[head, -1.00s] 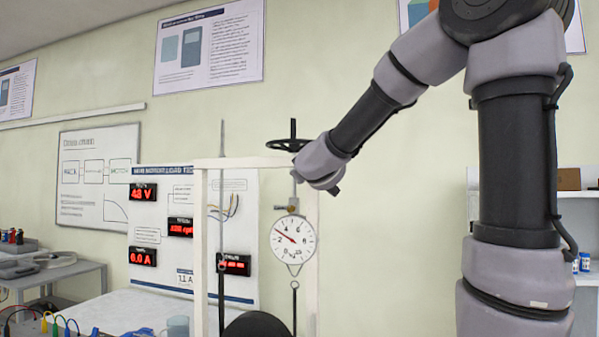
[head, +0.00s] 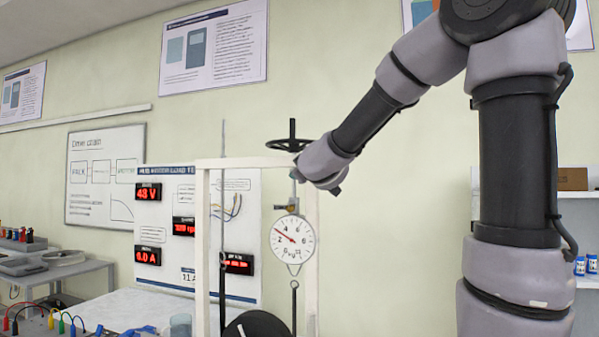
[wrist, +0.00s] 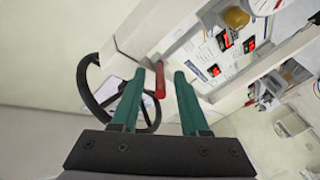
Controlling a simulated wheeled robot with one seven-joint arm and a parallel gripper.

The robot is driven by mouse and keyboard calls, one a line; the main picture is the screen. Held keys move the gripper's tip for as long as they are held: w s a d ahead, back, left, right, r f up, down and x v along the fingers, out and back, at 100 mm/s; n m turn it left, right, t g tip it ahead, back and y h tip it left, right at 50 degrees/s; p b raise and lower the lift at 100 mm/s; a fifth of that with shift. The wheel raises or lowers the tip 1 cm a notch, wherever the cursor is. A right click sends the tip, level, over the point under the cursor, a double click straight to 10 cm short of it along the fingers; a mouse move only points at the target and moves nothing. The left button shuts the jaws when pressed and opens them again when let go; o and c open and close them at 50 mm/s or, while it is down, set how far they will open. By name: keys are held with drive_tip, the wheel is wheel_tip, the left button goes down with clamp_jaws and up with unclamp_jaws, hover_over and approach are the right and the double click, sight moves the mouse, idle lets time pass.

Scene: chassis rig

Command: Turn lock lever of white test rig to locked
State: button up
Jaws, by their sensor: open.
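The white test rig (head: 203,250) is an upright frame. A black handwheel (head: 291,145) is at its top and a round dial gauge (head: 292,239) hangs inside it. In the wrist view a red lever (wrist: 160,80) lies between the green fingertips of my gripper (wrist: 158,76), nearer the left one. My gripper is open; I cannot tell whether a finger touches the lever. The handwheel (wrist: 82,84) shows just left of the fingers. In the head view my wrist sits at the frame's top right corner and hides the lever and fingers.
A panel with red number displays (head: 149,192) stands behind the rig. A bench with coloured leads (head: 60,322) is at lower left, with a grey side table (head: 80,272) behind it. Shelves (head: 578,225) stand at the right, behind my arm.

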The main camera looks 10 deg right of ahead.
drive_tip(key=shift+s, duration=0.1)
drive_tip(key=s, duration=1)
drive_tip(key=shift+s, duration=0.3)
drive_tip(key=shift+d, duration=0.1)
drive_tip(key=s+d+f+m+g+h, duration=0.3)
drive_tip(key=s+d+f+m+g, duration=0.15)
drive_tip(key=d, duration=0.35)
drive_tip(key=s+d+f+m+g+h, duration=0.3)
drive_tip(key=s+d+f+m, duration=0.15)
drive_tip(key=d, duration=0.25)
drive_tip(key=s+a+f+m+g+y, duration=0.3)
drive_tip(key=s+a+f+y, duration=0.2)
drive_tip(key=s+a+y, duration=0.3)
drive_tip(key=shift+s+a+f+m, duration=0.25)
drive_tip(key=shift+s+a+m, duration=0.05)
drive_tip(key=shift+s+a, duration=0.35)
